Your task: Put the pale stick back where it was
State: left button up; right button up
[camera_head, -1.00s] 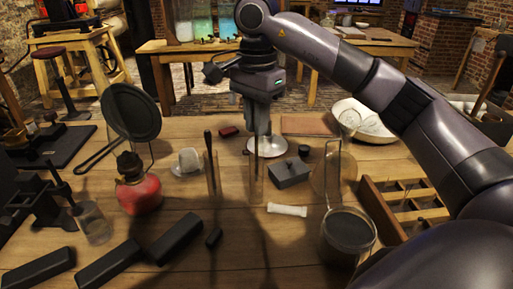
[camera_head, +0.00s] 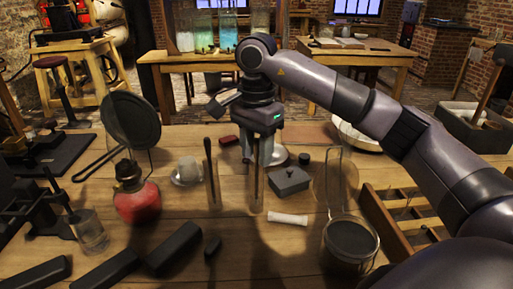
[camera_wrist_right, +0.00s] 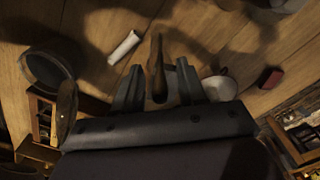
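A slim tan stick (camera_head: 258,187) stands upright in the middle of the table, apparently in a clear narrow jar whose walls are hard to see. My right gripper (camera_head: 262,155) points down over it. In the right wrist view a brown stick (camera_wrist_right: 157,72) stands between the two parted fingers of the right gripper (camera_wrist_right: 158,75), with a gap on both sides. A darker stick (camera_head: 209,160) stands in a glass holder to the left. A short white cylinder (camera_head: 287,219) lies on the table in front; it also shows in the wrist view (camera_wrist_right: 124,47). My left gripper is not seen.
A grey box (camera_head: 289,182) stands right of the tan stick. A dark-filled round jar (camera_head: 349,240) and a wooden compartment rack (camera_head: 385,222) are at right.

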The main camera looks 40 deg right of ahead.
jog(key=shift+r, duration=0.1)
notch_tip(320, 180, up, 11)
jog(key=p, duration=0.3)
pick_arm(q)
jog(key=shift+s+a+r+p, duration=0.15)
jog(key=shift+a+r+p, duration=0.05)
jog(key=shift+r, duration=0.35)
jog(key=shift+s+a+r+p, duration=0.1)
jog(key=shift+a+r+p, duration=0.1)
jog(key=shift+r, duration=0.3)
pick_arm(e)
jog(key=shift+r, duration=0.55)
